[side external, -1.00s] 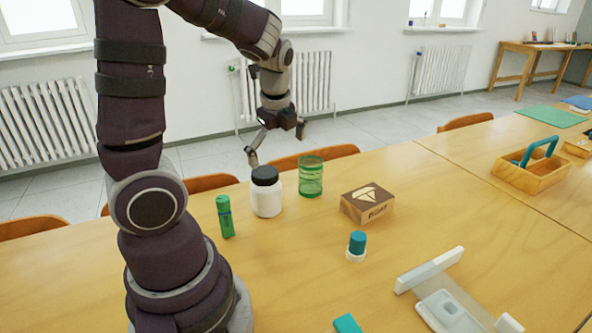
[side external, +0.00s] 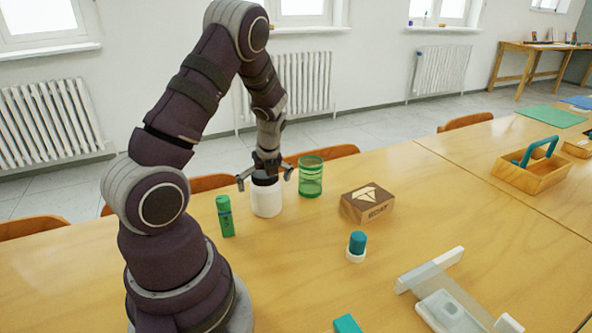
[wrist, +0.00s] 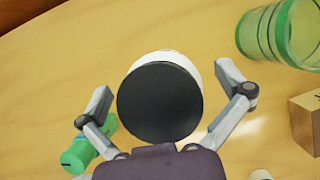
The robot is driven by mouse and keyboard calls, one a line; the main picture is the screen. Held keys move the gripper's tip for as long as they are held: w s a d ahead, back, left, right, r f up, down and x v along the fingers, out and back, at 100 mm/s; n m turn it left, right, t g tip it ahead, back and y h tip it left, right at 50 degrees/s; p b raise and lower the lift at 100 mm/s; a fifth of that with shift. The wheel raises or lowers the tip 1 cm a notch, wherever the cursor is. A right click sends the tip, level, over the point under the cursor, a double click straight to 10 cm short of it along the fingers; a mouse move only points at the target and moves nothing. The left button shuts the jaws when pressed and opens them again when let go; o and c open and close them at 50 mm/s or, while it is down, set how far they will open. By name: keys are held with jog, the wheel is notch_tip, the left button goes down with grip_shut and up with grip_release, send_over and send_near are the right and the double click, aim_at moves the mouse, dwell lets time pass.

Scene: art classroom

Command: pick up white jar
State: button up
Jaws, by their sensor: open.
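The white jar (side external: 266,201) with a black lid stands upright on the wooden table, between a green marker-like tube and a green glass. In the wrist view its round black lid (wrist: 160,101) fills the middle, with a thin white edge of the jar behind it. My gripper (side external: 266,183) is open and points down over the jar. Its fingers are spread on either side of the lid, with gaps to it in the wrist view. The upper part of the lid is hidden by the gripper in the side view.
The green tube (side external: 225,216) stands close on the left, the green glass (side external: 311,177) close on the right. A wooden box (side external: 367,202) and a teal-topped pot (side external: 356,246) are further right. A wooden caddy (side external: 532,174) stands at far right. Table between them is clear.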

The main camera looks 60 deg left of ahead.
jog(key=c, duration=1.3)
jog(key=shift+o, duration=0.2)
jog(key=shift+r, duration=0.15)
